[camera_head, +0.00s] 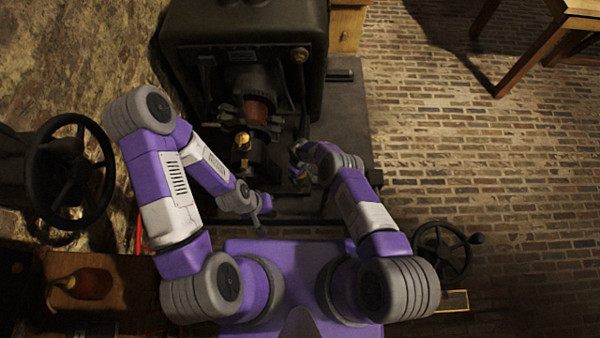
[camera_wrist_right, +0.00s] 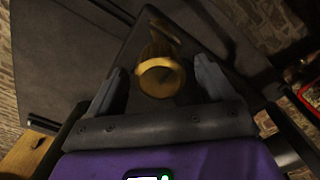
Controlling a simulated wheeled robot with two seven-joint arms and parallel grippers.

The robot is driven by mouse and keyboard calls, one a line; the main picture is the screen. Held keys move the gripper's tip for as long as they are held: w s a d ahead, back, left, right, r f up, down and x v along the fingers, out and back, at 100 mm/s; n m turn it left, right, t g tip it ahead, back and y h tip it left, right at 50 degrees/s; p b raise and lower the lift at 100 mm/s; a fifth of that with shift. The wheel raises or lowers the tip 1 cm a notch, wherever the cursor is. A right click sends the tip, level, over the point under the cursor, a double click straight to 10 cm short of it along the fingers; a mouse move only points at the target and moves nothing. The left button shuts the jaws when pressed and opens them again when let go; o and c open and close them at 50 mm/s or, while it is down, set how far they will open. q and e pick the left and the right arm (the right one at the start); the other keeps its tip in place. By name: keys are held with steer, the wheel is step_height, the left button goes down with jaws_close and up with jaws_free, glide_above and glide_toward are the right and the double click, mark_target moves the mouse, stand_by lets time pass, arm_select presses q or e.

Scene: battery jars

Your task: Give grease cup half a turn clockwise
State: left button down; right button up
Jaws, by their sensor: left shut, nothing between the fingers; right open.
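The grease cup (camera_wrist_right: 160,76) is a round brass cup, seen nearly end-on in the right wrist view, with a brass stem-like part behind it. My right gripper (camera_wrist_right: 158,85) is open, with one finger on each side of the cup and visible gaps between. In the head view my right gripper (camera_head: 299,170) is beside the dark machine, and its own wrist partly hides what is at its fingers. My left gripper (camera_head: 258,226) is shut and empty, lower in the head view, apart from the machine.
The dark machine (camera_head: 245,25) with a brass fitting (camera_head: 243,140) stands ahead of me. A large black handwheel (camera_head: 70,170) is at the left and a smaller one (camera_head: 442,252) at the lower right. A wooden table (camera_head: 560,30) is at the upper right.

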step_height(320, 180, up, 7)
steer(key=p, duration=0.5)
steer(key=shift+r, duration=0.15)
